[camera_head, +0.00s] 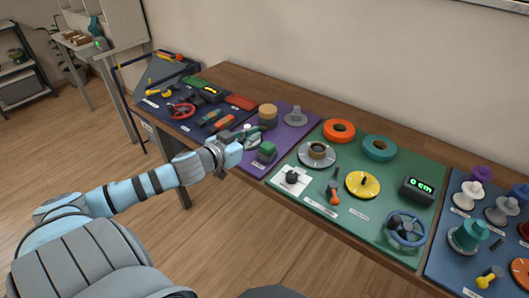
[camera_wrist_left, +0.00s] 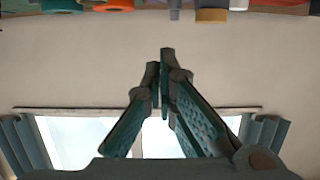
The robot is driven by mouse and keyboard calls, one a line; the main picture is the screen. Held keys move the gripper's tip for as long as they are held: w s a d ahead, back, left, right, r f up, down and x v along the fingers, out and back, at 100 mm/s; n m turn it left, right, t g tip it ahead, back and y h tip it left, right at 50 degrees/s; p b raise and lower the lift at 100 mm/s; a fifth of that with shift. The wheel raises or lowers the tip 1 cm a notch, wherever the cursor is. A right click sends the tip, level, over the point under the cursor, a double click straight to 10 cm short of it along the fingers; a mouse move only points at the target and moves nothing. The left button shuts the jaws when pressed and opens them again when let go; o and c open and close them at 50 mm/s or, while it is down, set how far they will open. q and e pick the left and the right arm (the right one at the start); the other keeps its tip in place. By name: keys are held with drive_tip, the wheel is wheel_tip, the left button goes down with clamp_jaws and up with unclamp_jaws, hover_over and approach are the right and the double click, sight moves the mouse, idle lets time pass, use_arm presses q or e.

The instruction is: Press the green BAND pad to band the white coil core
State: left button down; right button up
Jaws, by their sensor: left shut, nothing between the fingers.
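A green-topped block (camera_head: 266,150), which looks like the BAND pad, sits on the purple mat (camera_head: 287,136); its label is too small to read. My left gripper (camera_head: 255,133) is just behind and left of this block, above the purple mat, apart from it as far as I can tell. In the left wrist view its fingers (camera_wrist_left: 166,58) are closed together with nothing between them. A small white thing (camera_head: 247,127) shows beside the fingers, partly hidden; I cannot tell whether it is the white coil core. My right gripper is not in view.
A tan cylinder (camera_head: 268,114) and a grey spool (camera_head: 296,116) stand behind on the purple mat. The green mat (camera_head: 392,176) to the right holds orange and teal rings, a yellow dial and a display reading 0 cm. A blue panel with a red wheel (camera_head: 181,109) lies left.

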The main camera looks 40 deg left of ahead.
use_arm(q)
drive_tip(key=b, duration=0.3)
hover_over(264, 155)
drive_tip(key=shift+f, duration=0.95)
wheel_tip(264, 155, down, 2)
drive_tip(key=shift+w+f+b, duration=0.1)
drive_tip(key=shift+f+b, duration=0.15)
drive_tip(key=shift+b, duration=0.15)
drive_tip(key=shift+f, duration=0.55)
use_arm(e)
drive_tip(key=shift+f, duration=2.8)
use_arm(q)
wheel_tip(264, 155, down, 2)
drive_tip(key=shift+f, duration=0.1)
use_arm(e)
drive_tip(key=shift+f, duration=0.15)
